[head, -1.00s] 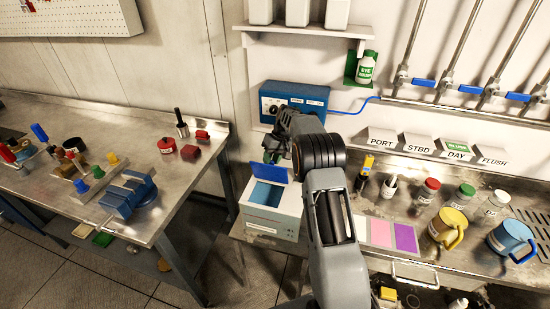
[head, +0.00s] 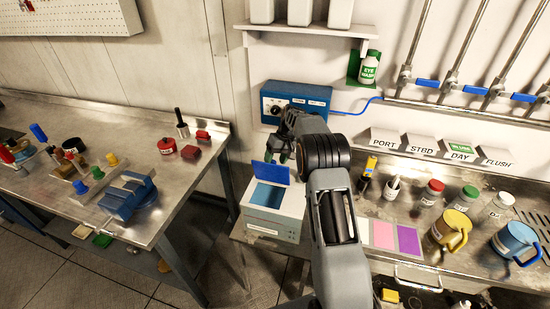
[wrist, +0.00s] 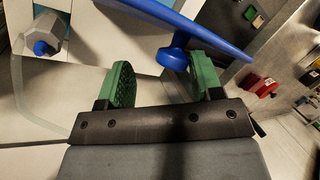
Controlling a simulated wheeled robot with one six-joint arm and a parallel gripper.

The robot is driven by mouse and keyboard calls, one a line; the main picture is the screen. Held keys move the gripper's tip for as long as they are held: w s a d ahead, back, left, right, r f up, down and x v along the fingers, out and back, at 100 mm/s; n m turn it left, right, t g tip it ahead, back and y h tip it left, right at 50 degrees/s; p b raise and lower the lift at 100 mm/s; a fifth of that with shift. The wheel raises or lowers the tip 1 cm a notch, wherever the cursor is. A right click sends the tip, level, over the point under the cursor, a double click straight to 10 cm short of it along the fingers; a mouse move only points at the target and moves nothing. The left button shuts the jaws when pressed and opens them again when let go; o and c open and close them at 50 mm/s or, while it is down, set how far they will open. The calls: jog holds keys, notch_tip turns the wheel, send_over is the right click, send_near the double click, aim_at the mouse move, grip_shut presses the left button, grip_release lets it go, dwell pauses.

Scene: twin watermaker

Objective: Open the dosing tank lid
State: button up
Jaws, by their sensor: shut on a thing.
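The dosing tank (head: 275,221) is a white box on the left end of the right bench. Its blue lid (head: 270,172) stands raised at the back, and the blue opening (head: 267,195) shows. My gripper (head: 284,156) is behind the lid's upper right edge, partly hidden by my arm. In the wrist view the lid (wrist: 205,30) is a blue slab seen edge-on, with a round blue knob (wrist: 172,60).
A blue control box (head: 295,103) is on the wall behind the gripper. Bottles and mugs (head: 455,228) stand on the right bench. A left bench (head: 190,180) holds a blue vise (head: 128,196). A floor gap separates the benches.

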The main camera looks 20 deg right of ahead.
jog(key=shift+o, duration=0.3)
jog(key=shift+a+f, duration=0.1)
jog(key=shift+f, duration=0.4)
jog(key=shift+a+r, duration=0.1)
jog(key=shift+r, duration=0.05)
jog(key=shift+r, duration=0.15)
jog(key=v, duration=1.3)
jog(key=shift+r, duration=0.3)
jog(key=shift+w, duration=0.15)
